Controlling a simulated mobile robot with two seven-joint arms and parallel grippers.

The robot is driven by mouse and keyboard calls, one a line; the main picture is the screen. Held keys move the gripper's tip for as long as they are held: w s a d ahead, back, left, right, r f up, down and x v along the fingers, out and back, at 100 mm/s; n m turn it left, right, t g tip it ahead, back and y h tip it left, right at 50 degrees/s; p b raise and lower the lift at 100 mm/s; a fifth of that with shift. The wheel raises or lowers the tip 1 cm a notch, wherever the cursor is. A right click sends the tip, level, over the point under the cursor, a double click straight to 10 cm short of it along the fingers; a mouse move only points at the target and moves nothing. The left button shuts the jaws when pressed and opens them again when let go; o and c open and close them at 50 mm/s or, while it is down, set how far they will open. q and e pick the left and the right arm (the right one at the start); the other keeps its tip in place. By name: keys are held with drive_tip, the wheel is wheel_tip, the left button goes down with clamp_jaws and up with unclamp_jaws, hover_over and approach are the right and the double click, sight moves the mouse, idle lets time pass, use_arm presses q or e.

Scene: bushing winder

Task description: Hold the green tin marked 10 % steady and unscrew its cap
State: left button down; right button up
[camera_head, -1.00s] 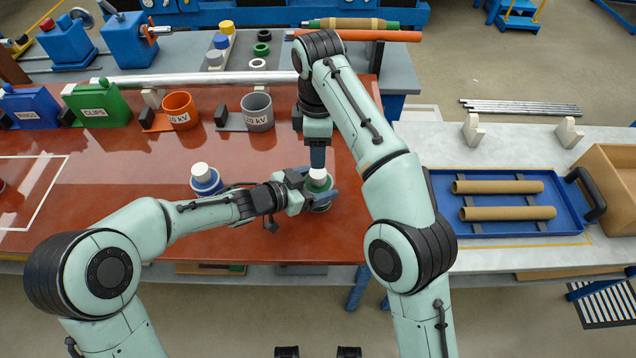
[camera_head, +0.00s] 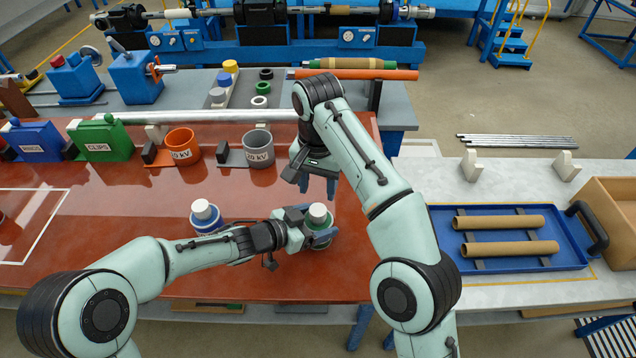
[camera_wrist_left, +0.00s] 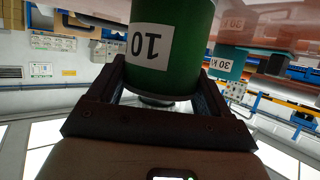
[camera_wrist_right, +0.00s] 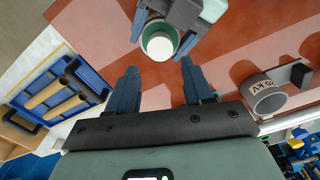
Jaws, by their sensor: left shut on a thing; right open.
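The green tin (camera_head: 322,225) stands on the red-brown table near its front edge with a white cap (camera_head: 318,212) on top. My left gripper (camera_head: 316,236) is shut around the tin's body from the left. The left wrist view shows the green tin (camera_wrist_left: 172,45) between both fingers, its "10" label upside down in the picture. The percent sign is not readable there. My right gripper (camera_head: 318,186) is open and empty, above and behind the cap, apart from it. The right wrist view shows the white cap (camera_wrist_right: 160,45) beyond the open fingers, inside the green rim.
A blue tin (camera_head: 206,226) with a white cap stands left of the held tin. A grey cup (camera_head: 258,150) and an orange cup (camera_head: 182,147) stand behind. A blue tray (camera_head: 500,262) with two brown tubes lies to the right.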

sight(318, 209)
drive_tip(key=m, duration=0.5)
drive_tip(key=shift+f, duration=3.95)
